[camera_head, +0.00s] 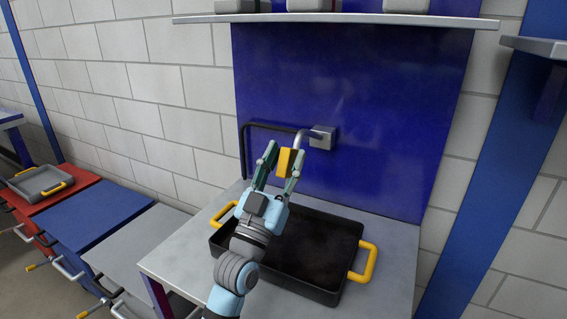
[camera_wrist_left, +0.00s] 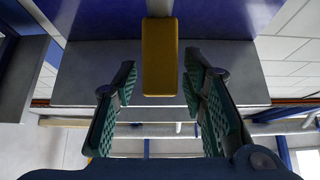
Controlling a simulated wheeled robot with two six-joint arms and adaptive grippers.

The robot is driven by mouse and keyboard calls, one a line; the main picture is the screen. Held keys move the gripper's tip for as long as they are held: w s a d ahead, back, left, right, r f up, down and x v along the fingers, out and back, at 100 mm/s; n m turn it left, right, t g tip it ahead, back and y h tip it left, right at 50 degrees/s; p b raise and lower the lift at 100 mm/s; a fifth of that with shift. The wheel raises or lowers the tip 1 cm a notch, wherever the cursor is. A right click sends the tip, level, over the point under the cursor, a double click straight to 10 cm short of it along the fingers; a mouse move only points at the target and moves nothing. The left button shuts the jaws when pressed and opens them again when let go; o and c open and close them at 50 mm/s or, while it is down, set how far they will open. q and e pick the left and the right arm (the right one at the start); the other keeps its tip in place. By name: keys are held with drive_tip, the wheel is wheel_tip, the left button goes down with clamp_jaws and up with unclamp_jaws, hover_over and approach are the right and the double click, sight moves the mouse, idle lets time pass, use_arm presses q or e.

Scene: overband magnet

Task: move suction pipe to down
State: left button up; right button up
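The suction pipe (camera_head: 299,139) is a bent grey pipe that comes out of a grey block on the blue back panel and curves downward. A yellow grip piece (camera_head: 284,161) sits at its lower end. The yellow piece also shows upright in the left wrist view (camera_wrist_left: 160,57). My left gripper (camera_head: 280,166) is open, with one green-padded finger on each side of the yellow piece. In the left wrist view, gaps remain between the fingertips and the piece. My right gripper is not in view.
A black tray (camera_head: 333,293) with yellow handles stands on the grey table (camera_head: 388,289) below the gripper. A thin black pipe (camera_head: 243,148) runs along the panel at left. A shelf (camera_head: 340,19) is above. Blue and red tables stand at left.

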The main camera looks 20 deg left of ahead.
use_arm(q)
drive_tip(key=v, duration=1.2)
drive_tip(key=shift+r, duration=0.2)
drive_tip(key=shift+c, duration=1.4)
drive_tip(key=shift+m+g, duration=0.3)
drive_tip(key=r+p, duration=0.5)
drive_tip(key=r, duration=0.1)
drive_tip(key=r+p, duration=1.2)
drive_tip(key=shift+d, duration=0.35)
clamp_jaws()
wheel_tip(320, 180, up, 6)
drive_tip(key=w+g+p, duration=0.1)
drive_tip(key=g+p, duration=0.2)
drive_tip(key=p, duration=0.6)
wheel_tip(320, 180, down, 7)
drive_tip(key=w+g+p, duration=0.1)
drive_tip(key=g, duration=0.4)
drive_tip(key=shift+y, duration=0.3)
drive_tip(key=w, duration=0.3)
drive_tip(key=w+f, duration=0.1)
drive_tip(key=w, duration=0.5)
drive_tip(key=shift+w+d+f, duration=0.35)
drive_tip(key=shift+w, duration=0.05)
drive_tip(key=f, duration=0.1)
drive_tip(key=s+f, duration=0.1)
drive_tip(key=shift+s+f, duration=0.2)
drive_tip(key=shift+f, duration=0.15)
drive_tip(key=shift+s+a+f, duration=0.1)
drive_tip(key=shift+s+f, duration=0.3)
drive_tip(key=shift+s, duration=0.05)
